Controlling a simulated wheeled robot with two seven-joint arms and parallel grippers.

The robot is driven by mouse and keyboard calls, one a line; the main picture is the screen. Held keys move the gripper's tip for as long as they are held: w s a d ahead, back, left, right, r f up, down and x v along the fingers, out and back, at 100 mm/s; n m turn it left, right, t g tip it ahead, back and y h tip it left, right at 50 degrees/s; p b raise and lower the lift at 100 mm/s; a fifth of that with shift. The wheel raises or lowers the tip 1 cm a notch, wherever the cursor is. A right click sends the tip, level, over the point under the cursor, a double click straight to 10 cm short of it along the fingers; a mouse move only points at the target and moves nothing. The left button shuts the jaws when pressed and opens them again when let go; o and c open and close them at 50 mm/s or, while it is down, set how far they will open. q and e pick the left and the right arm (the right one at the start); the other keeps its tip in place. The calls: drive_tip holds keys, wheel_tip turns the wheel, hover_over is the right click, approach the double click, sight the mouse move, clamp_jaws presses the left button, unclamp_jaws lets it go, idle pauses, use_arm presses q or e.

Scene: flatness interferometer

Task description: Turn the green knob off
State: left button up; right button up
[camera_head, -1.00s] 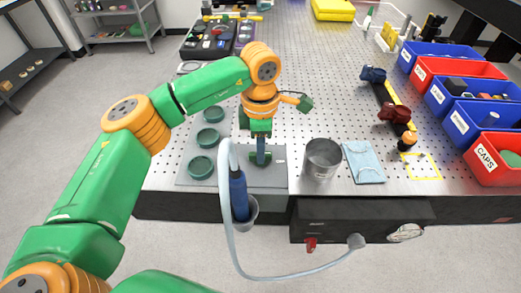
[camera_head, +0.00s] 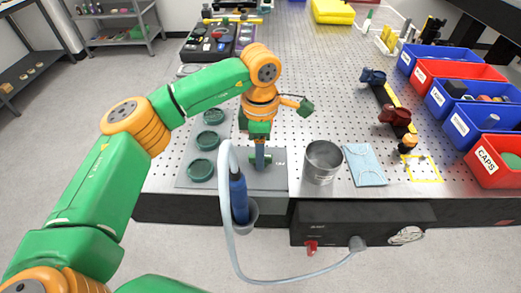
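My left gripper (camera_head: 260,160) points straight down over the grey plate at the front of the perforated table. Its blue-grey finger is seen edge-on, so its opening does not show. A dark green knob (camera_head: 261,166) sits on the plate directly under the gripper and is mostly hidden by it. I cannot tell whether the fingers touch the knob, or which way it is turned. A small dark label is on the plate just right of it. My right gripper is not in view.
Several dark green round pieces (camera_head: 202,170) stand left of the gripper. A metal can (camera_head: 322,161) and a light blue packet (camera_head: 364,164) lie to its right. A blue handheld tool (camera_head: 239,195) with a pale hose hangs at the front edge. Blue and red bins (camera_head: 498,161) line the right side.

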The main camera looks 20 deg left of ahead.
use_arm(q)
wheel_tip(320, 180, up, 7)
drive_tip(key=shift+r+b, duration=0.1)
drive_tip(key=shift+b, duration=0.4)
